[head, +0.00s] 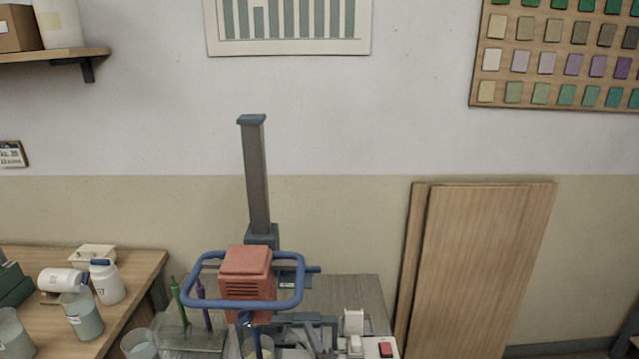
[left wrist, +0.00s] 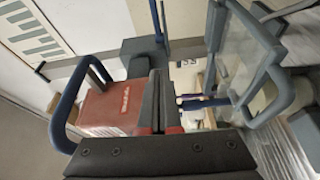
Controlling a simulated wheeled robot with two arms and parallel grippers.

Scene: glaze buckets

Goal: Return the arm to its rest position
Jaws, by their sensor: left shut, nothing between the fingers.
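My left gripper (left wrist: 157,78) shows in the left wrist view as dark fingers closed together, with red patches beside them. It is shut and holds nothing. Beyond it is the red motor head (left wrist: 112,108) of a mixer with a blue tube handle (left wrist: 68,105). In the head view the motor head (head: 247,275) sits at the front of a grey column (head: 256,180), ringed by the blue handle (head: 192,272). I cannot clearly make out the left gripper in the head view. My right gripper is not in view.
A grey frame with a clear panel (left wrist: 240,50) is at the right of the wrist view. A wooden table (head: 135,262) at left holds jars and cups. A box with a red switch (head: 386,350) is at bottom. Wooden boards (head: 480,260) lean on the wall.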

